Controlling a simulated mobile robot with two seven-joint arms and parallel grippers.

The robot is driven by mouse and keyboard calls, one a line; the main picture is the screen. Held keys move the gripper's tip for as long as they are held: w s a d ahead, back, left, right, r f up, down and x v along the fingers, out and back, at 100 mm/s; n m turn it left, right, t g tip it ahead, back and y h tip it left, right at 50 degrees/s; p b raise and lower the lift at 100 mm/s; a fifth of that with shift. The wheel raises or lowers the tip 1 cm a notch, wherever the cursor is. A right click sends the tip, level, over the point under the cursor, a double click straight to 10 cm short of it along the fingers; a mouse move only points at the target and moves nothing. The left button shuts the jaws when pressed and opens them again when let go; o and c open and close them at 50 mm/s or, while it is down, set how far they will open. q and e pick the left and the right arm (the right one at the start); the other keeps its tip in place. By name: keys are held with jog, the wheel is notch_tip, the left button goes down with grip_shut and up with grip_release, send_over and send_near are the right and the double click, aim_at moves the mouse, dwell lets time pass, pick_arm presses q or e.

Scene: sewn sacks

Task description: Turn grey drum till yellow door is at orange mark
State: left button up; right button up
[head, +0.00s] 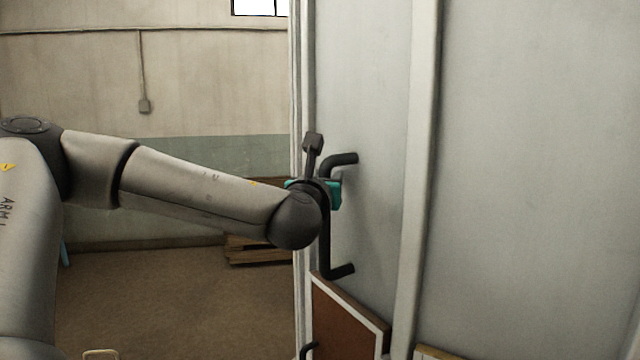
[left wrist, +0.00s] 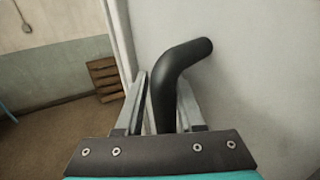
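The grey drum (head: 370,90) fills the right half of the head view as a tall pale wall with upright ribs. A black bent bar handle (head: 340,270) stands out from it, and its upper bend (left wrist: 185,58) shows in the left wrist view. My left gripper (head: 325,195) is at the handle's upright part, with one finger (left wrist: 138,105) on each side of the bar, close against it. It looks shut on the bar. The yellow door and the orange mark do not show in either view. My right gripper is out of view.
A rust-brown panel with a pale border (head: 345,320) is low on the drum, below the handle. A wooden pallet (head: 262,248) lies on the brown floor near the back wall. Open floor (head: 170,300) is left of the drum.

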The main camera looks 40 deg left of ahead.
pick_arm(q)
jog(key=shift+o, duration=0.7)
jog(key=shift+w+a+f, duration=0.2)
jog(key=shift+a+f, duration=0.05)
jog(key=shift+a, duration=0.1)
jog(key=shift+o, duration=1)
jog(key=shift+s+a+f, duration=0.1)
jog(key=shift+s, duration=0.1)
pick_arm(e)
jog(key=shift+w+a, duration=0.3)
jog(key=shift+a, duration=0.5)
pick_arm(q)
jog(key=shift+f, duration=0.1)
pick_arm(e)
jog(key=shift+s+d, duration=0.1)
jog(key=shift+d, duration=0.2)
pick_arm(q)
jog(key=shift+s, duration=0.15)
